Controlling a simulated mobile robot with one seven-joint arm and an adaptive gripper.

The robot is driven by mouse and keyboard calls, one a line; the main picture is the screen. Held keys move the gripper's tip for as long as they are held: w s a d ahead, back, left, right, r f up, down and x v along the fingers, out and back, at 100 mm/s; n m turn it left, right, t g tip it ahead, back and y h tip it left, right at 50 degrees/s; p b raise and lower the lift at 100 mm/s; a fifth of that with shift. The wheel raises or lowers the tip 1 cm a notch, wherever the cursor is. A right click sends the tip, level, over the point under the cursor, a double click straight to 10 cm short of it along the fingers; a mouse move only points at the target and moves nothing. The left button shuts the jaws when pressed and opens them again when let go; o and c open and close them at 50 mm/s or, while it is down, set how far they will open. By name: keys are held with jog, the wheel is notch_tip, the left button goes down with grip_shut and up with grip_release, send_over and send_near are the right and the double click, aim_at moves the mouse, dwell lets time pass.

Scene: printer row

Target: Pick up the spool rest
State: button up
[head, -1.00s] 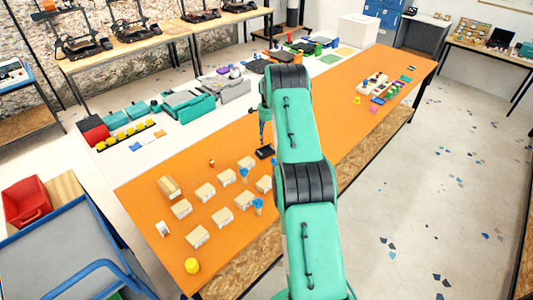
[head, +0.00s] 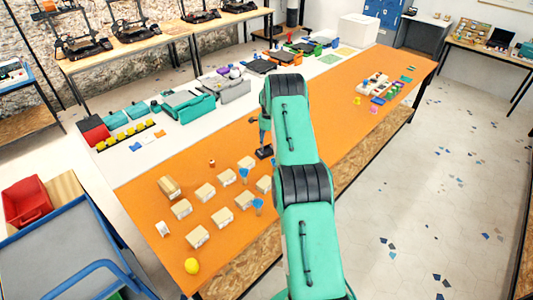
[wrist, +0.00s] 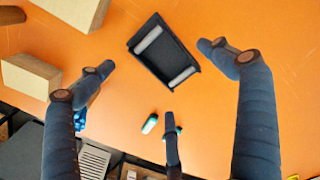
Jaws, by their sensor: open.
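The spool rest, a small black tray with two pale grey rollers (wrist: 163,50), lies tilted in the picture on the orange table top in the wrist view.
Cardboard boxes (head: 205,192) stand in rows left of the spool rest; two show at the left of the wrist view (wrist: 30,76). A yellow object (head: 192,266) sits at the near end.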

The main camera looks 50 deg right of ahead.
aim_at(268, 149)
jog(key=shift+f, duration=2.15)
jog(key=c, duration=1.6)
